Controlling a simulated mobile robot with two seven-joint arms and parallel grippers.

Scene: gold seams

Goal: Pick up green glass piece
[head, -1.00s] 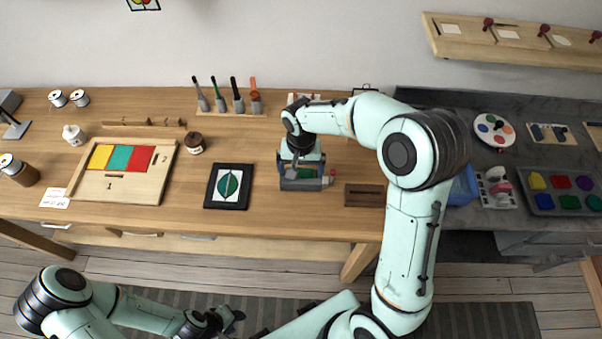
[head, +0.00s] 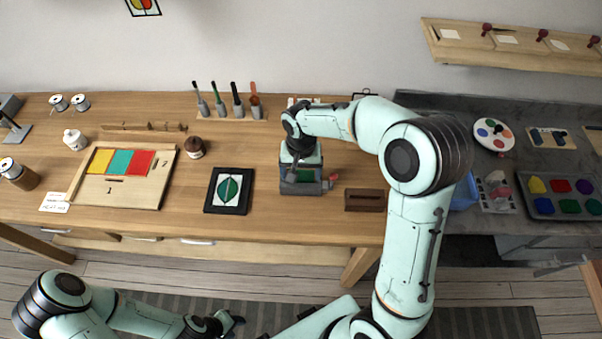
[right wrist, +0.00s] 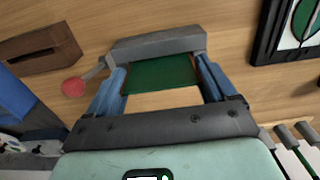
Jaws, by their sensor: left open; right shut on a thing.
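The green glass piece (right wrist: 158,76) is a flat green rectangle between the blue fingers of my right gripper (right wrist: 162,82) in the right wrist view. The gripper is shut on it. In the head view, my right gripper (head: 302,180) is over the middle of the wooden table and partly hides the piece. A grey bar (right wrist: 155,43) lies across the far end of the piece and fingertips; I cannot tell whether it touches them. My left gripper (head: 226,323) is open and empty, low over the floor in front of the table.
A black-framed leaf panel (head: 229,191) lies left of my right gripper, and a dark slotted wooden block (head: 365,200) lies right. A red knob (right wrist: 74,87) sits beside the bar. A wooden tray (head: 120,192) with yellow, teal and red panes stands further left.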

